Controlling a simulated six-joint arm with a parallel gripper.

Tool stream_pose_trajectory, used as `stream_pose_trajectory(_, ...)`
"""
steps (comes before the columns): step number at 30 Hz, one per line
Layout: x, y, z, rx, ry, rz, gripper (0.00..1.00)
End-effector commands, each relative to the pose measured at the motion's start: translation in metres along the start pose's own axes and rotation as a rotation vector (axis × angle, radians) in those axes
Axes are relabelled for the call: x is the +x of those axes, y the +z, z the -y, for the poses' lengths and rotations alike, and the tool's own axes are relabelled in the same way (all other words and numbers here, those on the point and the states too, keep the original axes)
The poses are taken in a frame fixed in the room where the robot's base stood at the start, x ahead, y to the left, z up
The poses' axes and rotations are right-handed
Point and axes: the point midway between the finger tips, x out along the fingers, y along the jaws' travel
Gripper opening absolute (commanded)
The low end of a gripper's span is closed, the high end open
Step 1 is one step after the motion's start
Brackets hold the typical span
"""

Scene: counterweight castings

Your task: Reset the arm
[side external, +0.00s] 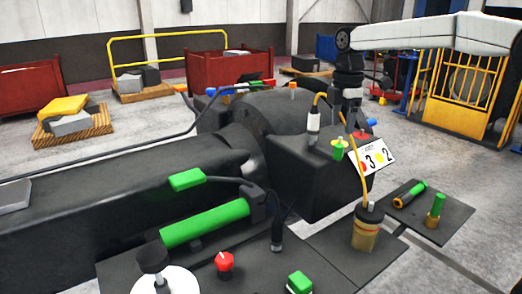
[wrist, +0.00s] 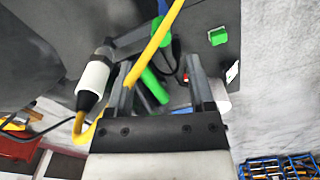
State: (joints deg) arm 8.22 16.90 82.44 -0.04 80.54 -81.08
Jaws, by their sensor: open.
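My gripper (side external: 351,122) hangs from the arm above the dark block (side external: 318,178) near the centre of the side view. In the wrist view its two fingers (wrist: 160,72) are apart, with no object clamped between them. A yellow cable (wrist: 157,44) crosses the wrist view close to the left finger; I cannot tell whether they touch. A white connector (wrist: 93,84) on this cable is left of the fingers. In the side view the white connector (side external: 313,121) stands just left of my gripper.
Below my gripper are a number card (side external: 372,157) and a green-and-yellow plug (side external: 339,149). A cable-topped amber container (side external: 367,230) stands in front. A green cylinder (side external: 205,223), red knob (side external: 225,262) and green block (side external: 299,282) are nearer. A yellow cage (side external: 470,85) is behind right.

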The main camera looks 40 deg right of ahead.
Motion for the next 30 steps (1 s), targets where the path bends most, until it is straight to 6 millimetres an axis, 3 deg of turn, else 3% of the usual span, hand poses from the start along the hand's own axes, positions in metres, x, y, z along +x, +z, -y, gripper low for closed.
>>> stream_pose_trajectory(6, -0.007, 0.0, 0.0, 0.0, 0.0, 0.0, 0.69)
stream_pose_trajectory(17, -0.004, -0.002, 0.001, 0.011, 0.002, 0.0, 0.69)
stream_pose_trajectory(23, 0.013, -0.015, 0.008, 0.082, 0.022, -0.002, 0.69)
stream_pose_trajectory(30, 0.052, -0.041, 0.027, 0.25, 0.07, -0.018, 0.69)
